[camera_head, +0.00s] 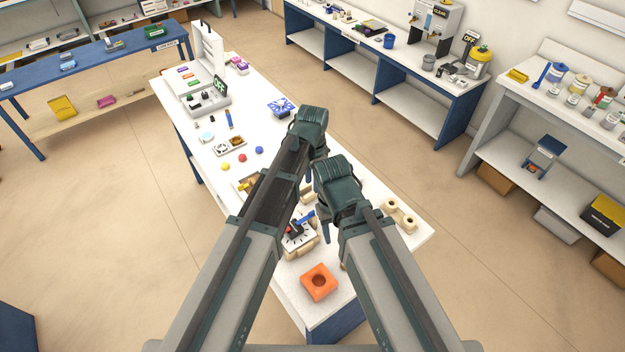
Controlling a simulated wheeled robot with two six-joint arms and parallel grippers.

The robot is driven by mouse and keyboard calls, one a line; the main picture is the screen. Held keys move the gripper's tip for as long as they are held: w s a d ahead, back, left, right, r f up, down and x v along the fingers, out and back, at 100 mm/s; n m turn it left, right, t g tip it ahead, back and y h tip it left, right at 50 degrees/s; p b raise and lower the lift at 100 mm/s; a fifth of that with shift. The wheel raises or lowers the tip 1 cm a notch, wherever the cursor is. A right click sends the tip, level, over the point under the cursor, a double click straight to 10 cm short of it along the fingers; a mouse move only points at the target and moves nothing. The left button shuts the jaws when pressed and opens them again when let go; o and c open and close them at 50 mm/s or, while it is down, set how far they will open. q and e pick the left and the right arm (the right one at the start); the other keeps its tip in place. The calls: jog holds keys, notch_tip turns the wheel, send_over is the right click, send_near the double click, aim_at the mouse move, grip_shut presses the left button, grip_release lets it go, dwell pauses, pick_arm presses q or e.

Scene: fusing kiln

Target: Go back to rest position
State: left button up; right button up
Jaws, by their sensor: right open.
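My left gripper (309,174) hangs above the middle of the white worktable (290,180), its jaws mostly hidden behind its own wrist. I cannot tell whether it is open or shut. My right gripper (326,232) is lower and closer, open over the near half of the same table. One dark finger shows, pointing down; the rest is hidden by the wrist. I see nothing held in either gripper. Both arms reach forward from the bottom of the head view.
An orange block with a round hole (319,282) lies at the table's near end. A beige holder (400,215) lies at the right edge. A white kiln with raised lid (205,95) stands at the far end. Red, yellow and blue pieces lie mid-table. Open floor surrounds the table.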

pick_arm(q)
jog(key=s+a+n, duration=1.1)
jog(key=a, duration=0.6)
jog(key=s+d+f+m+b, duration=0.1)
jog(key=s+d+f+b, duration=0.1)
jog(key=f+b, duration=0.3)
jog(key=s+d+f+m+b, duration=0.1)
jog(key=s+d+f+b, duration=0.1)
jog(key=d+f+b, duration=0.3)
jog(key=s+d+f+m+y+b, duration=0.1)
jog(key=s+d+f+b, duration=0.1)
jog(key=d+f+b, duration=0.2)
jog(key=shift+d+f+m+b, duration=0.1)
jog(key=shift+f+m+b, duration=0.3)
jog(key=shift+f+b, duration=0.35)
pick_arm(e)
notch_tip(320, 180, down, 16)
jog(key=shift+r, duration=0.25)
pick_arm(q)
jog(key=shift+r, duration=0.1)
